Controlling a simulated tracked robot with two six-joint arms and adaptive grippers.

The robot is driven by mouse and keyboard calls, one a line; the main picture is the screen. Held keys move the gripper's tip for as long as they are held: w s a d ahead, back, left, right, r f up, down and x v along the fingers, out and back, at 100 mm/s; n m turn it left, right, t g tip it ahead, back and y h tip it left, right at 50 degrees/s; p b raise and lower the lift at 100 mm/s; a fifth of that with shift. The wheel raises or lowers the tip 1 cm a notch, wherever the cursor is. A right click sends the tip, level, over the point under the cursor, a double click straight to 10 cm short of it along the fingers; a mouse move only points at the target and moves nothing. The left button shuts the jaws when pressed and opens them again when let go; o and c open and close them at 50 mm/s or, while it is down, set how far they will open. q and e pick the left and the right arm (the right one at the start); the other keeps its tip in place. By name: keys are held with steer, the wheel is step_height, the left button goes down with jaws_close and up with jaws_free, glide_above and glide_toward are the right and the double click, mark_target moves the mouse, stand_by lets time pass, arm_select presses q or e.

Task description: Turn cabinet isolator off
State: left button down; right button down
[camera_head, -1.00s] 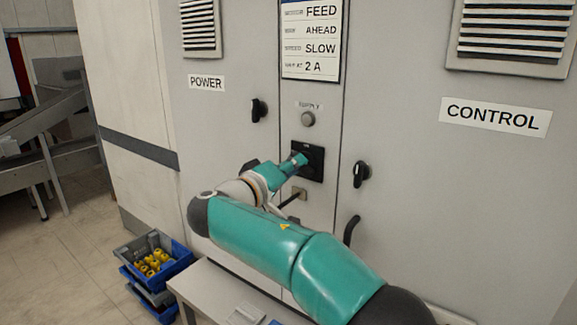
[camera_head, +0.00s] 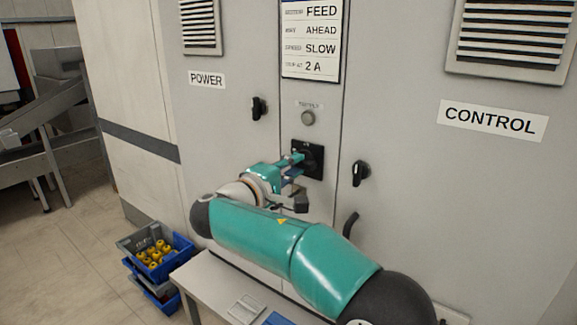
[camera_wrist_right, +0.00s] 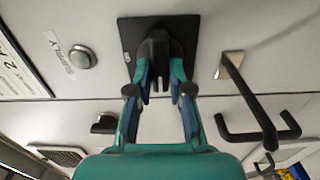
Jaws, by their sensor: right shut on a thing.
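The isolator is a black square plate (camera_head: 313,168) with a raised black handle, set in the cabinet's middle panel below a SUPPLY label. In the right wrist view the handle (camera_wrist_right: 157,50) stands out from its plate (camera_wrist_right: 187,25). My right gripper (camera_head: 295,160) reaches the plate from the left in the head view. In the right wrist view its two fingers (camera_wrist_right: 158,75) lie one on each side of the handle, shut on it. The gripper partly hides the isolator in the head view, so the handle's setting cannot be read. My left gripper is out of view.
A round grey button (camera_head: 308,117) sits above the isolator. Black knobs are on the POWER door (camera_head: 259,108) and the CONTROL door (camera_head: 361,173). A black-handled lever (camera_wrist_right: 250,100) projects nearby. A low bench (camera_head: 205,285) and crates (camera_head: 140,242) stand below.

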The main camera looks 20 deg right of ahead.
stand_by(0.3)
steer(key=c, duration=1.1)
jaws_free()
steer(key=shift+w+d+f, duration=0.1)
steer(key=shift+w, duration=0.1)
steer(key=shift+o, duration=0.2)
steer(key=shift+s, duration=0.1)
steer(key=shift+s+a, duration=0.1)
steer(key=shift+a, duration=0.1)
steer(key=v, duration=1.1)
steer(key=shift+s+a, duration=0.2)
steer(key=shift+a, duration=0.05)
steer(key=shift+f, duration=0.1)
